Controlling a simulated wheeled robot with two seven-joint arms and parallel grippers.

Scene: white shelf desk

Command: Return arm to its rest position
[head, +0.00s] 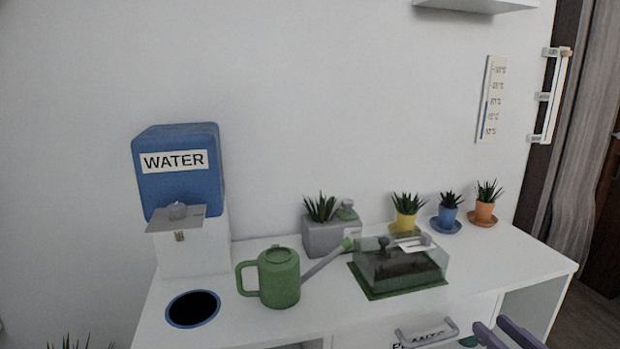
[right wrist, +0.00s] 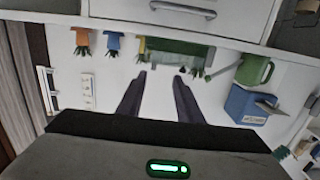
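My right gripper (head: 508,336) shows at the bottom right edge of the head view, in front of the desk. Its two dark fingers are apart with nothing between them; they also show in the right wrist view (right wrist: 158,88), which sees the desk upside down. The rest of the right arm is out of the head view. My left gripper is in neither view.
The white desk (head: 335,318) bears a blue water dispenser (head: 180,180), a green watering can (head: 279,278), a clear-lidded green tray (head: 400,264), a grey planter (head: 325,236) and several small potted plants. A drawer handle (head: 428,334) is left of the right gripper.

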